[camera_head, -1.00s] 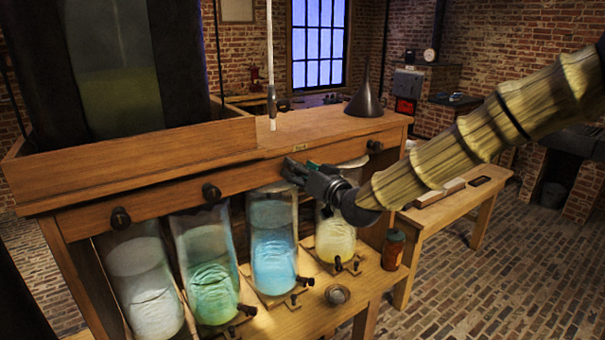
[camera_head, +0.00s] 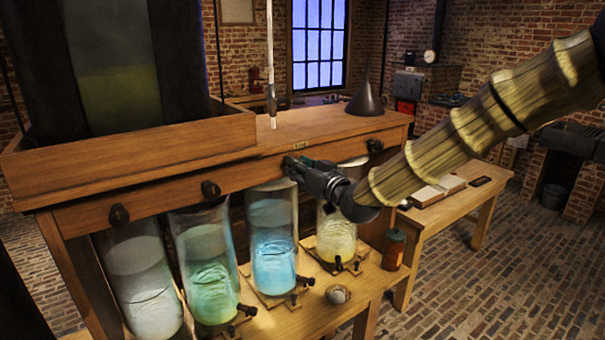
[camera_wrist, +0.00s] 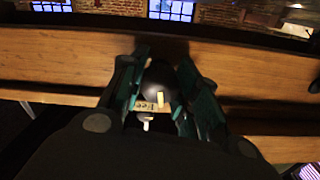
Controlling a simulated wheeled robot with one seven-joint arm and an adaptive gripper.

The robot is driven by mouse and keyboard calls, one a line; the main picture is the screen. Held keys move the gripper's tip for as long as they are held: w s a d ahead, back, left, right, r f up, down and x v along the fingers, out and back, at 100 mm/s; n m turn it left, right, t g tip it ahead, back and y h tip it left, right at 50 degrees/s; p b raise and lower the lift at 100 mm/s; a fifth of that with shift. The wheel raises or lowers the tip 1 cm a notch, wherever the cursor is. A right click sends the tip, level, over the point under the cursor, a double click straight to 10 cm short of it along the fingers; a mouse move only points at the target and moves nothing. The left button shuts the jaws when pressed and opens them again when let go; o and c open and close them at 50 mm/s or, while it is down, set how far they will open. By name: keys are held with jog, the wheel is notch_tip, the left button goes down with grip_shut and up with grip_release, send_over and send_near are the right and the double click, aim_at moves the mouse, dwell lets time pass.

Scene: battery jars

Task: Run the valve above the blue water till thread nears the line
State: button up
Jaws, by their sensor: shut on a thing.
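The glass jar of blue water (camera_head: 272,245) stands third from the left on the lower shelf. My gripper (camera_head: 297,170) is at the wooden front rail above it, shut on the valve there. In the head view my fingers cover that valve. In the wrist view my dark green fingers (camera_wrist: 162,98) close from both sides around a dark rounded piece (camera_wrist: 187,76), with a small pale yellow mark below it. A thin white vertical tube (camera_head: 270,55) with a grey lower fitting hangs above the bench top. I cannot make out a thread or a line.
A white jar (camera_head: 148,285) and a green jar (camera_head: 210,275) stand left of the blue one, a yellow jar (camera_head: 336,238) right. Other black knobs (camera_head: 210,189) line the rail. A dark funnel (camera_head: 366,100) stands on top. A red-brown bottle (camera_head: 394,250) and small round dish (camera_head: 338,294) stand in front.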

jog(key=n+b, duration=0.3)
jog(key=shift+f+n, duration=0.15)
jog(key=shift+n, duration=0.25)
jog(key=shift+r+n+b, duration=0.2)
jog(key=shift+n+b, duration=0.1)
jog(key=shift+n, duration=0.4)
jog(key=shift+f+n+b, duration=0.25)
jog(key=shift+n+b, duration=0.25)
jog(key=shift+b, duration=0.25)
jog(key=shift+r+n+b, duration=0.2)
jog(key=shift+n+b, duration=0.55)
jog(key=shift+n, duration=0.25)
dwell(4.8)
